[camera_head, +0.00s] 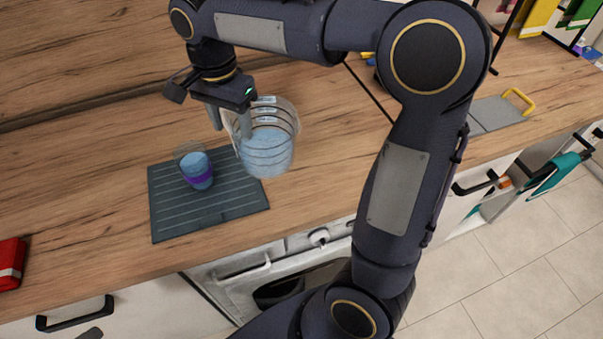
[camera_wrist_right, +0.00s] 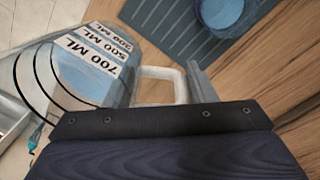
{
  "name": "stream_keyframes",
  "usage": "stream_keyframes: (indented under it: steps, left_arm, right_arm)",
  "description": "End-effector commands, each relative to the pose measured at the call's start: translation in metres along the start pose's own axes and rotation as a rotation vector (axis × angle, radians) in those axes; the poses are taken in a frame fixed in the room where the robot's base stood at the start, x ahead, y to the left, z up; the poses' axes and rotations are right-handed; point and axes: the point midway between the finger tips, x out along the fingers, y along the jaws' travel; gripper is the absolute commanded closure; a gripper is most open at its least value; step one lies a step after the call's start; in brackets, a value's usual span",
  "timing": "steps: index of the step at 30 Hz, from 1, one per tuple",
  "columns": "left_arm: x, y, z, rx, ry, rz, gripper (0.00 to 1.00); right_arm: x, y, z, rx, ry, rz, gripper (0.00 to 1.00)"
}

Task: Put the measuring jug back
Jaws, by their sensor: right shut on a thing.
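The clear measuring jug (camera_head: 267,150) holds blue liquid and has dark ring marks with white volume labels. My right gripper (camera_head: 229,122) is shut on its handle, at the jug's left side in the head view. The jug is close to upright and overlaps the right edge of the dark ribbed mat (camera_head: 165,218); I cannot tell its exact height over the counter. In the right wrist view the jug (camera_wrist_right: 85,75) fills the left side, and its pale handle (camera_wrist_right: 160,73) runs to the jaws. My left gripper is not in view.
A clear cup of blue liquid with a purple band (camera_head: 199,176) stands on the mat. A red box (camera_head: 11,263) is at the counter's left edge. A grey board with a yellow handle (camera_head: 492,115) lies at the right.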

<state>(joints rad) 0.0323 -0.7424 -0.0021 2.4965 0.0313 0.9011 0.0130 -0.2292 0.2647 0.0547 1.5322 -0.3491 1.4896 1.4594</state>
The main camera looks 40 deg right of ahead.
Motion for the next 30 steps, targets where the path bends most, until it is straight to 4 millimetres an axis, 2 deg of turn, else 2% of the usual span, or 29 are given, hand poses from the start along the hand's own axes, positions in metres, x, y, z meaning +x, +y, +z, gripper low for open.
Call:
stream_keyframes:
  steps: [1,3,8,11,14,22,27,30]
  left_arm:
    - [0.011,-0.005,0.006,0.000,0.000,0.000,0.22]
    - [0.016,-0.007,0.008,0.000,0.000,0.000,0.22]
    - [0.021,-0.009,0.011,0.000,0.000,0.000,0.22]
    - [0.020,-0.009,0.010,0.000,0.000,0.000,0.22]
    - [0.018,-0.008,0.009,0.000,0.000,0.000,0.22]
    - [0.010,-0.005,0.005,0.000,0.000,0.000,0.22]
    - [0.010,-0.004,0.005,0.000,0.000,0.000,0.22]
    - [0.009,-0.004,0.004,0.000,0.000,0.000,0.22]
  right_arm:
    - [0.004,0.007,0.004,0.060,0.000,-0.005,0.97]
    - [0.001,0.015,0.007,0.137,-0.002,-0.003,0.97]
    - [-0.003,0.025,0.012,0.240,-0.003,0.002,0.96]
    - [-0.002,0.027,0.005,0.264,-0.004,0.004,0.96]
    - [0.005,0.028,-0.013,0.270,-0.003,0.008,0.96]
    - [0.033,0.025,-0.077,0.269,-0.005,0.008,0.96]
    - [0.064,0.023,-0.103,0.265,-0.004,0.008,0.96]
    - [0.076,0.023,-0.113,0.263,-0.004,0.007,0.96]
